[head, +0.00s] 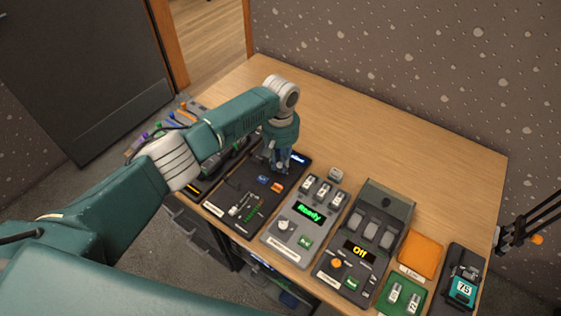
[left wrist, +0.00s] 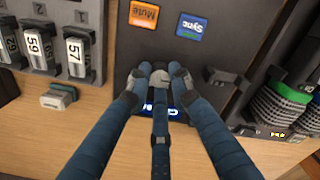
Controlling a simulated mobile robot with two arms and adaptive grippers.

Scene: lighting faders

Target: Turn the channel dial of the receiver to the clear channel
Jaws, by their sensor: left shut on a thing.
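The receiver is a dark panel (head: 236,187) with an orange Mute button (left wrist: 144,14) and a blue Sync button (left wrist: 191,27). My left gripper (head: 279,167) points down at its far end in the head view. In the left wrist view its three blue fingers (left wrist: 167,76) are shut around the grey channel dial (left wrist: 172,72). A lit blue display (left wrist: 177,113) lies just beyond the dial. The fingers cover most of it, so I cannot read the channel. In the head view the dial is hidden by the gripper. My right gripper is not in view.
Right of the receiver stand a grey unit with a green "Ready" display (head: 309,212) and a unit with a yellow "Off" display (head: 359,252). An orange pad (head: 422,254) lies further right. More gear sits on the left. The back of the wooden table (head: 400,150) is clear.

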